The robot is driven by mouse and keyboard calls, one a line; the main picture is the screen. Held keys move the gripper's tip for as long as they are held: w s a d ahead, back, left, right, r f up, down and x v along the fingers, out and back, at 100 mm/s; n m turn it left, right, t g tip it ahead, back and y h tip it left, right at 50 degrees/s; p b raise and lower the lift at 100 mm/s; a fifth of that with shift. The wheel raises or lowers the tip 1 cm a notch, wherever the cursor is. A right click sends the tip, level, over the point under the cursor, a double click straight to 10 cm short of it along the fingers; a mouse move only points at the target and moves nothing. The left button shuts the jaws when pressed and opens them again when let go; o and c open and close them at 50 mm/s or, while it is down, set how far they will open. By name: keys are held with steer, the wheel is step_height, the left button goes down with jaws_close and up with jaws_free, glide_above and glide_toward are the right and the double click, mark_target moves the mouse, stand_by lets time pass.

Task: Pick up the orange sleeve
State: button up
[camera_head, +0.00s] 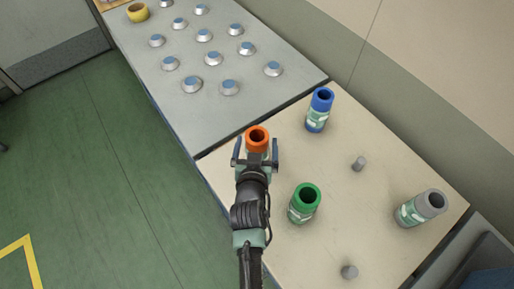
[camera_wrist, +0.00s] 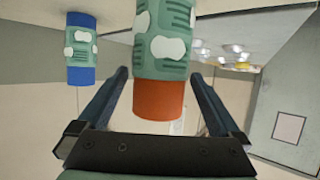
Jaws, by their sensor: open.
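The orange sleeve (camera_head: 257,136) stands near the left corner of the beige table (camera_head: 345,225); its open orange end faces up in the head view. My gripper (camera_head: 257,153) is open at the sleeve, with one finger on each side of it. In the wrist view the sleeve (camera_wrist: 160,95), with an orange end and a pale green label with white patches, lies between and beyond the two fingers of my gripper (camera_wrist: 158,82). I cannot tell whether either finger touches it. My arm hides the sleeve's lower part in the head view.
A green sleeve (camera_head: 304,202), a blue sleeve (camera_head: 319,109) and a grey sleeve (camera_head: 422,208) stand on the same table. Two short grey pegs (camera_head: 358,163) are there too. A grey table (camera_head: 190,110) behind holds several small blue-topped discs and a yellow ring (camera_head: 138,13).

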mark_target(258, 138)
steer(key=shift+x, duration=1.95)
steer(key=c, duration=1.6)
steer(key=shift+r, duration=0.1)
